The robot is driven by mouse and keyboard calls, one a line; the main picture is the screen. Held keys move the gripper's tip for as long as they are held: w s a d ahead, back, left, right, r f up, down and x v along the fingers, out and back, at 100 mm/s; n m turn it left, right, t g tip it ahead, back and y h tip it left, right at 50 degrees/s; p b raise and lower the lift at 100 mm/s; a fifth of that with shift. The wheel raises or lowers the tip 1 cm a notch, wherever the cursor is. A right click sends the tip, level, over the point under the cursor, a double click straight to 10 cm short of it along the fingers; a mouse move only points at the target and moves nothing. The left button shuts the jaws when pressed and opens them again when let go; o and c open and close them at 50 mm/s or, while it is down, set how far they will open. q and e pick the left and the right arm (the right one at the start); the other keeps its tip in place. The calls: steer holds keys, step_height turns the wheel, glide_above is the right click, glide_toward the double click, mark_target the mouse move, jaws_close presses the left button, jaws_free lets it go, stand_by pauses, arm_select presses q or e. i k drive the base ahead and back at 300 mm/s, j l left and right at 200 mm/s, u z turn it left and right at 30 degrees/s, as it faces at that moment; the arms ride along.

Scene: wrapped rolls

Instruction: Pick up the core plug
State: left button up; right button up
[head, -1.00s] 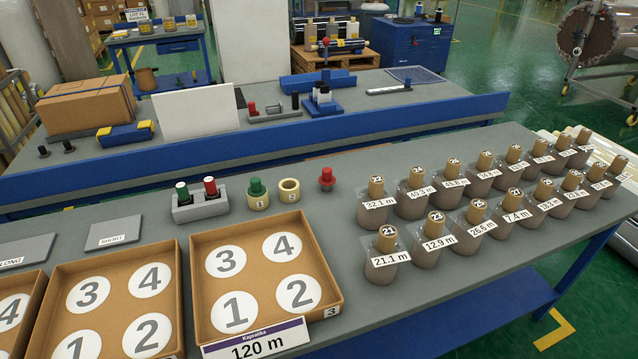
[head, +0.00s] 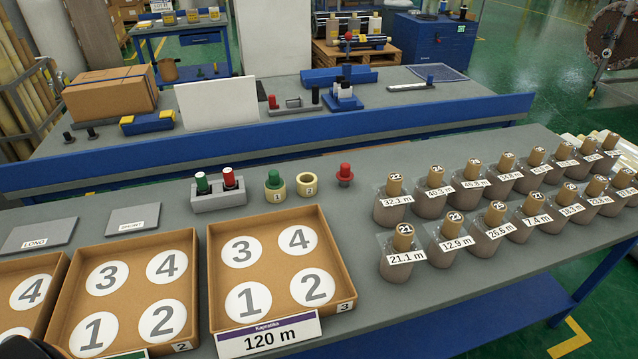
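A red plug (head: 345,174) with a flanged base stands upright on the grey bench, behind the numbered trays. A green plug (head: 273,179) sits in the pale ring marked 1 (head: 276,192). A second pale ring marked 2 (head: 307,188) stands between the two plugs and looks empty. The frames do not show which plug is the core plug. No gripper fingers are visible in the head view. Only a dark rounded piece (head: 14,347) shows at the bottom left corner, too little to identify.
Brown trays with numbered circles stand at front left, the nearest labelled 120 m (head: 270,337). A holder (head: 219,200) carries green- and red-topped cylinders. Wrapped rolls with length tags (head: 402,250) fill the right side. A blue rail (head: 290,136) runs behind the bench.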

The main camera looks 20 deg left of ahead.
mark_target(344, 174)
steer(key=i+l, duration=0.2)
steer(key=l, duration=0.15)
steer(key=i+l, duration=0.2)
steer(key=l, duration=0.15)
steer(key=i+l, duration=0.15)
steer(key=l, duration=0.2)
steer(key=i+l, duration=0.2)
steer(key=l, duration=0.1)
